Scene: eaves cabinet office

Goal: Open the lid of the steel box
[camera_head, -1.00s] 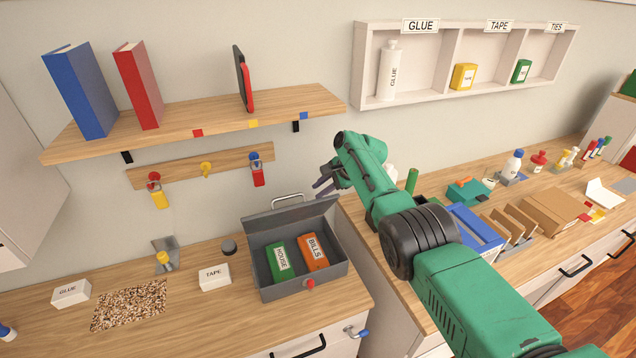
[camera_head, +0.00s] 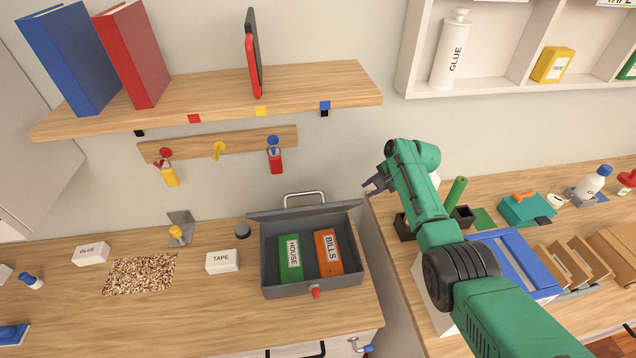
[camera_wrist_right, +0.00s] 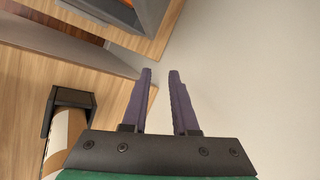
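The grey steel box (camera_head: 270,278) stands on the left wooden counter in the head view. Its lid (camera_head: 305,209) is swung up and back, with a metal handle (camera_head: 304,195) at its top edge. A green box labelled HOUSE (camera_head: 290,258) and an orange box labelled BILLS (camera_head: 328,253) lie inside. A red knob (camera_head: 315,292) is at its front. My right gripper (camera_head: 373,185) is to the right of the lid, apart from it. In the right wrist view its two purple fingers (camera_wrist_right: 160,98) are spread with nothing between them. My left gripper is in neither view.
A shelf (camera_head: 200,98) and padlock rail (camera_head: 230,146) are above. A gap separates the left counter from the right one, which holds a blue tray (camera_head: 510,262) and organizers.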

